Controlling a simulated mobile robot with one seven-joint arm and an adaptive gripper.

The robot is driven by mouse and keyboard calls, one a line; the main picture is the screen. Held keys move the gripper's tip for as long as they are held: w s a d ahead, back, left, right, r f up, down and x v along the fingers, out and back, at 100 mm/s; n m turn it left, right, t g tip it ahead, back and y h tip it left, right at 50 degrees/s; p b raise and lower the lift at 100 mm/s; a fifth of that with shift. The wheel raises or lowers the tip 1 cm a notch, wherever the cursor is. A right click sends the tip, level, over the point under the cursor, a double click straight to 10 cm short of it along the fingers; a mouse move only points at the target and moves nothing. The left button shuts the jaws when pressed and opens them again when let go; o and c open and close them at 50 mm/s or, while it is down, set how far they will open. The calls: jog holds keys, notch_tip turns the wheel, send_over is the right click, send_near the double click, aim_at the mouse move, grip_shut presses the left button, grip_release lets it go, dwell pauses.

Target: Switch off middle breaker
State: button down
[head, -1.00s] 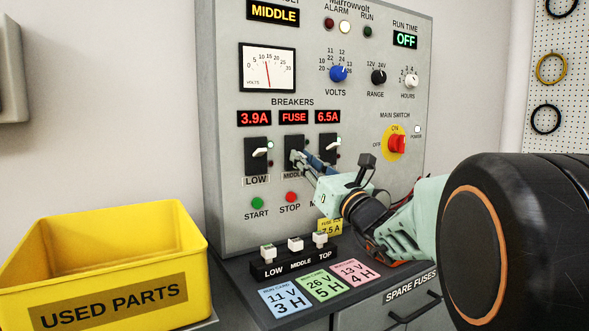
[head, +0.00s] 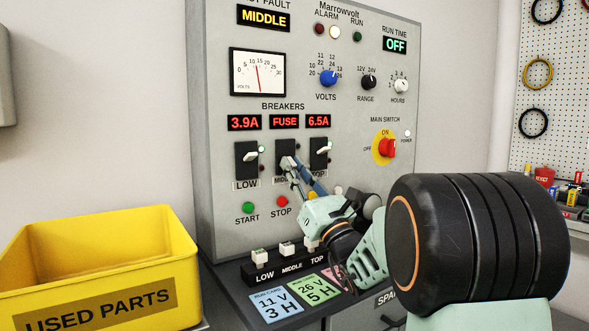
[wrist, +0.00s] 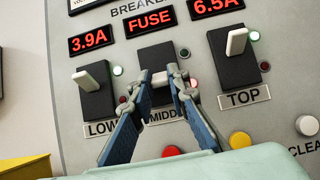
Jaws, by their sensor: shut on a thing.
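The middle breaker (head: 284,149) is a black switch block under the "FUSE" display (head: 284,121), between the low breaker (head: 246,158) and the top breaker (head: 319,153). In the wrist view its white lever (wrist: 160,82) lies between my fingertips. My gripper (head: 290,165) is shut on this lever, and its fingers (wrist: 165,83) partly cover the block and the "MIDDLE" label. The low breaker's lever (wrist: 87,81) and the top breaker's lever (wrist: 237,41) stand free of my gripper.
The green start button (head: 249,208) and red stop button (head: 282,202) sit below the breakers. A fuse holder (head: 290,268) and cards lie on the ledge under my arm. A yellow used-parts bin (head: 150,245) stands at left. The red main switch (head: 387,148) is at right.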

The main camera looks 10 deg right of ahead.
jog(key=c, duration=1.8)
grip_release()
jog(key=shift+c, duration=0.2)
jog(key=v, duration=1.2)
